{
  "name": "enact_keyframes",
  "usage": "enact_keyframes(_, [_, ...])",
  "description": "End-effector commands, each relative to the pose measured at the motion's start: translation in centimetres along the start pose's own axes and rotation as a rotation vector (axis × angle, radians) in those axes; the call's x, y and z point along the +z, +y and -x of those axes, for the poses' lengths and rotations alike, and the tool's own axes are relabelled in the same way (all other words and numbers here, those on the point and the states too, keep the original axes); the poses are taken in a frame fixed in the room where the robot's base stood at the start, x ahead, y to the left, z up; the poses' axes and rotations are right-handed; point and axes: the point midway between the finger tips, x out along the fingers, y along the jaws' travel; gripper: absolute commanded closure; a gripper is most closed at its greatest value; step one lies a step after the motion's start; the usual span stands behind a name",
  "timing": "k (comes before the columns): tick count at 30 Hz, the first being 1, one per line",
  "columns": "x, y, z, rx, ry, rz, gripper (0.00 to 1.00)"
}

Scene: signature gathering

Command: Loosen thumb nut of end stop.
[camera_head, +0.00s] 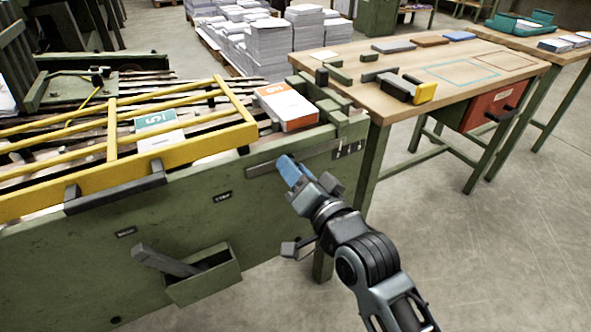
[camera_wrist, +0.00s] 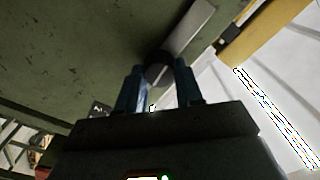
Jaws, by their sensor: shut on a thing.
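My gripper (camera_head: 287,168) is at the front face of the green machine (camera_head: 250,200), below the orange-and-white stack. In the wrist view, its two blue fingers (camera_wrist: 160,85) close around a dark round knob, the thumb nut (camera_wrist: 160,66). The thumb nut sits by the end of a light grey bar (camera_wrist: 195,25) on the green panel. That bar also shows in the head view (camera_head: 262,169), left of my fingers. My fingers hide the nut in the head view. The green end stop blocks (camera_head: 345,115) stand at the machine's right end, beside the stack.
A yellow guard frame (camera_head: 120,163) runs along the machine's front left. An orange-and-white stack (camera_head: 287,106) lies on top. A green box (camera_head: 205,283) with a grey lever hangs on the lower panel. A wooden table (camera_head: 440,65) stands to the right. The floor at right is clear.

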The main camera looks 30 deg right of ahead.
Motion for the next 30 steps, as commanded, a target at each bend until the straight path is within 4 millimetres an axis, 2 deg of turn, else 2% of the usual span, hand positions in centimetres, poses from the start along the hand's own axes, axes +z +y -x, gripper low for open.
enact_keyframes(30, [-0.02, -0.31, 0.01, -0.001, -0.003, 0.922, 0.95])
